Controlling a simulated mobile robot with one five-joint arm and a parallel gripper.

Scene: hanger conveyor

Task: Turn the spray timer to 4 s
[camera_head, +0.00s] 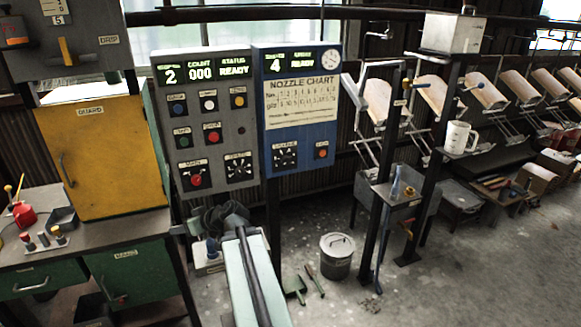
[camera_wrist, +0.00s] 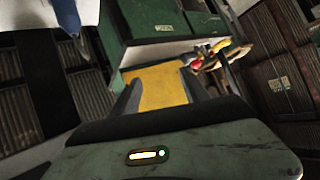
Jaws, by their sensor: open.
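A blue panel (camera_head: 271,168) stands left of centre in the head view. Its display (camera_head: 290,62) reads 4 and READY, with partly legible labels. A black dial (camera_head: 285,155) with white marks sits low on it, with a red button (camera_head: 321,150) to its right. The dial's label and pointer are too small to read, so I cannot confirm it is the spray timer. My gripper (camera_head: 226,216) is low in front of the panels, below the dial and apart from it. In the wrist view my gripper (camera_wrist: 161,88) is open, with nothing between its fingers.
A grey panel (camera_head: 222,130) beside it has several buttons, another dial (camera_head: 239,168) and a display reading 2, 000, READY. A yellow cabinet (camera_head: 105,155) stands on the left bench. A metal bin (camera_head: 337,258) stands right of my arm. Open floor (camera_head: 470,280) lies to the right.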

